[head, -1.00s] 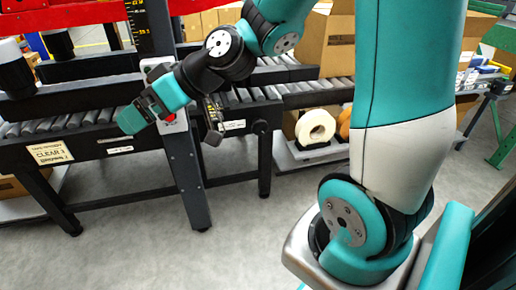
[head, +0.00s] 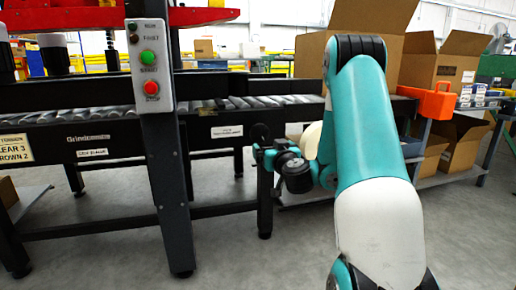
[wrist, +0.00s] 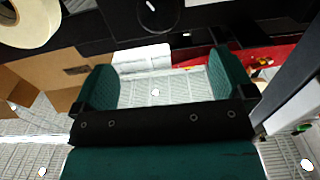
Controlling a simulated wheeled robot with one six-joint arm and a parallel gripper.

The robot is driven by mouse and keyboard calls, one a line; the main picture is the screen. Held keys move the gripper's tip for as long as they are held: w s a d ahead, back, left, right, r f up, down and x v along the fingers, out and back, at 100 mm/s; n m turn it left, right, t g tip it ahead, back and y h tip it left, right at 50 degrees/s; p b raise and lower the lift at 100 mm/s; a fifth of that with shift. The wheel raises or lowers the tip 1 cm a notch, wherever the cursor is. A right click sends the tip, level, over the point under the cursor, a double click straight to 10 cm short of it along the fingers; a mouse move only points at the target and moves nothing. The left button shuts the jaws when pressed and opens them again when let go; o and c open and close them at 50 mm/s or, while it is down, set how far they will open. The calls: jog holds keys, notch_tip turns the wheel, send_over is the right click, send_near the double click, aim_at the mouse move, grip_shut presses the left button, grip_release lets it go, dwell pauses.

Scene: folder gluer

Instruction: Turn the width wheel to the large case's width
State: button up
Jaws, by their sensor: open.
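A dark round part (head: 259,132) at the right end of the conveyor frame looks like the width wheel. In the wrist view, a black disc (wrist: 157,14) with a thin ring mark is at the top edge, partly cut off; it appears to be the same wheel. My gripper (head: 263,156) is just below and in front of it in the head view, small and partly hidden by my wrist. In the wrist view my gripper (wrist: 163,60) has its two teal fingers wide apart with nothing between them. The wheel is beyond the fingertips, not between them. No width scale is readable.
A dark post (head: 165,190) with a button box (head: 149,65) stands left of my gripper. The roller conveyor (head: 100,125) runs behind. A cream roll (wrist: 30,22) is left in the wrist view. Open cartons (head: 440,60) and an orange case (head: 428,101) are right. Front floor is clear.

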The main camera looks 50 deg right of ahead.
aim_at(260, 136)
jog(key=p+x, duration=0.3)
jog(key=p, duration=0.1)
jog(key=p+x, duration=0.4)
jog(key=p, duration=0.1)
jog(key=r+p+x, duration=0.1)
jog(key=p+x, duration=0.2)
jog(key=p, duration=0.2)
jog(key=shift+w+d, duration=0.3)
jog(key=x, duration=0.2)
jog(key=f+p+x, duration=0.1)
jog(key=x, duration=0.2)
jog(key=shift+w+d, duration=0.5)
jog(key=shift+w, duration=0.05)
jog(key=c, duration=0.9)
